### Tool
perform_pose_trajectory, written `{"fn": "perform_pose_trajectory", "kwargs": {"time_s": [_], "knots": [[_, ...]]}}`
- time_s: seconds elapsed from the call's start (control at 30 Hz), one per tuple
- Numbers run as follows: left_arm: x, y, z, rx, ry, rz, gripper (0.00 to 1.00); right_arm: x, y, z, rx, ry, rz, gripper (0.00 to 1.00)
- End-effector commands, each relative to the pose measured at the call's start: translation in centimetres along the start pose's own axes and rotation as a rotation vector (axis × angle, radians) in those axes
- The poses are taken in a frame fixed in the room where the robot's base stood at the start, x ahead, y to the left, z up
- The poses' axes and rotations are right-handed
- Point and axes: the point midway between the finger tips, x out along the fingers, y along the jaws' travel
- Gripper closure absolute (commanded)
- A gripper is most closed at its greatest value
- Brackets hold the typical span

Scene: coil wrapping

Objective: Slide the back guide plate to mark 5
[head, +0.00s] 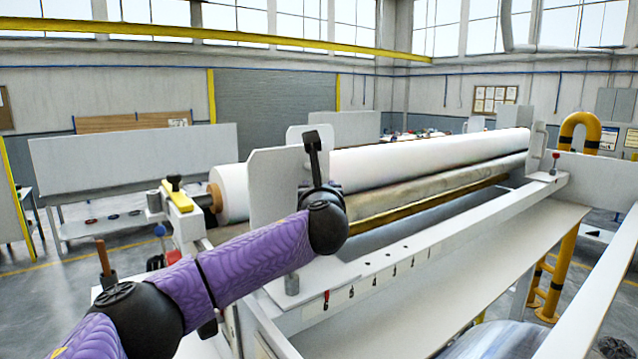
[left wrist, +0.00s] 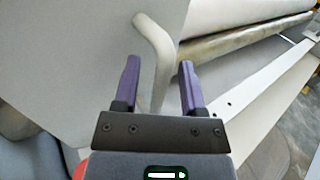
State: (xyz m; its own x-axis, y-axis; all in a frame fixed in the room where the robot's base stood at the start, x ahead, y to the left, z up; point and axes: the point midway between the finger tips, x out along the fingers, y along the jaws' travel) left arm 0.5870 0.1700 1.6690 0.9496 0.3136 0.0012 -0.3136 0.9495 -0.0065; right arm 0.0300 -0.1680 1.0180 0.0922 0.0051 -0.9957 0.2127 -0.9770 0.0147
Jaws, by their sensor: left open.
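A pale grey guide plate (head: 274,190) stands upright at the near end of the rolls, partly hidden by my left arm. A second upright plate (head: 538,145) with a handle stands at the far right end; I cannot tell for sure which is the back one. My left gripper (head: 312,140) is at the nearer plate. In the left wrist view this plate (left wrist: 75,60) fills the left side, and its bent handle (left wrist: 155,50) lies between the open purple fingers of the gripper (left wrist: 158,65). Whether they touch it is unclear. My right gripper is not in view.
A rail (head: 385,262) with a row of marks runs along the front, with a red pointer (head: 326,297) at its near end. A white roll (head: 430,155) lies behind. A yellow-black guard post (head: 578,130) stands at the right.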

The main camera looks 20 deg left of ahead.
Motion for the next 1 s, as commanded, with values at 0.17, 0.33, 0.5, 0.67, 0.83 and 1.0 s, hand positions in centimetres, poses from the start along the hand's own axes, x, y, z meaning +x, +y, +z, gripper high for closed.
{"fn": "perform_pose_trajectory", "kwargs": {"time_s": [0.17, 0.33, 0.5, 0.67, 0.83, 1.0], "knots": [[-0.02, 0.0, -0.04, 0.0, 0.0, 0.0, 0.53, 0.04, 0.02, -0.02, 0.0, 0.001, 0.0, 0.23], [-0.02, 0.01, -0.03, 0.0, 0.0, 0.0, 0.89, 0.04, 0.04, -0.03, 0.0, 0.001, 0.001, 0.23], [-0.03, 0.01, -0.02, -0.001, 0.0, 0.0, 1.0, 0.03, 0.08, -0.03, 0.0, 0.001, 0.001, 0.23], [-0.04, 0.0, 0.0, -0.001, 0.0, 0.0, 1.0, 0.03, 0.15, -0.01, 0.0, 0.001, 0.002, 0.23], [-0.04, 0.0, 0.02, -0.001, 0.0, 0.0, 1.0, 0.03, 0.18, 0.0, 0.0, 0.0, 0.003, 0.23], [-0.04, 0.0, 0.03, -0.001, 0.0, 0.0, 1.0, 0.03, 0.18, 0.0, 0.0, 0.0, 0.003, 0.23]]}}
